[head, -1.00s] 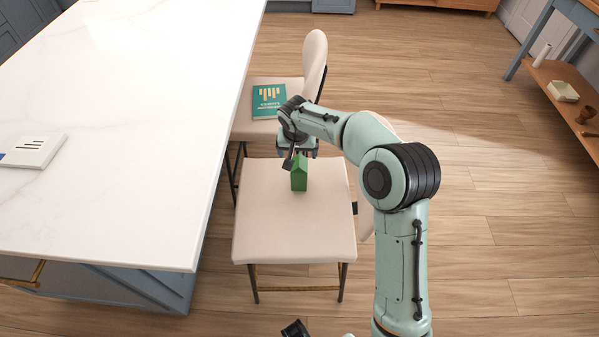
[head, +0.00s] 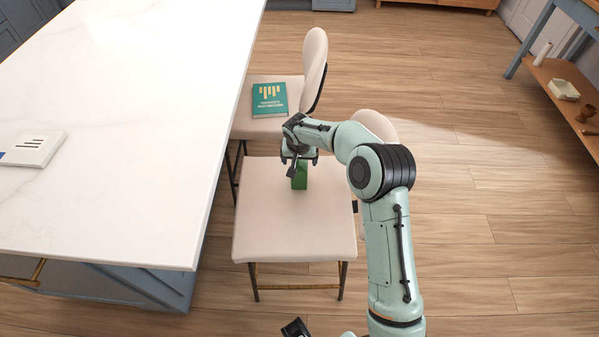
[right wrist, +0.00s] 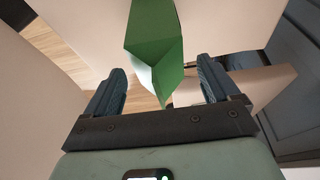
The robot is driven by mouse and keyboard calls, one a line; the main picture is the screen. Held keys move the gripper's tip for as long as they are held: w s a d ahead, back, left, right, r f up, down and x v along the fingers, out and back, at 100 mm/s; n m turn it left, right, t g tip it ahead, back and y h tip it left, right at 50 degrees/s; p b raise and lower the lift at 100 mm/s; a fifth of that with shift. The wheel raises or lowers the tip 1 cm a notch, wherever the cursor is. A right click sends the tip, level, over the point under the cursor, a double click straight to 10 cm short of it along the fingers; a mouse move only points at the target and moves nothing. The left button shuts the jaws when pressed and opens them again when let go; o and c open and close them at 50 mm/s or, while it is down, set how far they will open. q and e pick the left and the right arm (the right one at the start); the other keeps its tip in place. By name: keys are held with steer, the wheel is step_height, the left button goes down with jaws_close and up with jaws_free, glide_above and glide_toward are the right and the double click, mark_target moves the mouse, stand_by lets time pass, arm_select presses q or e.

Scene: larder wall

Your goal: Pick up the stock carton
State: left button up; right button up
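The stock carton (head: 300,179) is a green box with a gabled top, standing upright on the pale seat of the near chair. My right gripper (head: 299,164) is right above it and hides its top in the head view. In the right wrist view the carton (right wrist: 155,40) reaches in between the two fingers of the right gripper (right wrist: 160,72). The fingers are open, with a gap on each side of the carton. A dark part at the bottom edge of the head view may belong to my left gripper; its fingers cannot be made out.
The near chair's seat (head: 290,235) is otherwise bare. A teal book (head: 269,99) lies on the far chair's seat.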

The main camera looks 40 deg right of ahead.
steer(key=c, duration=1.5)
jaws_close()
steer(key=shift+r, duration=0.15)
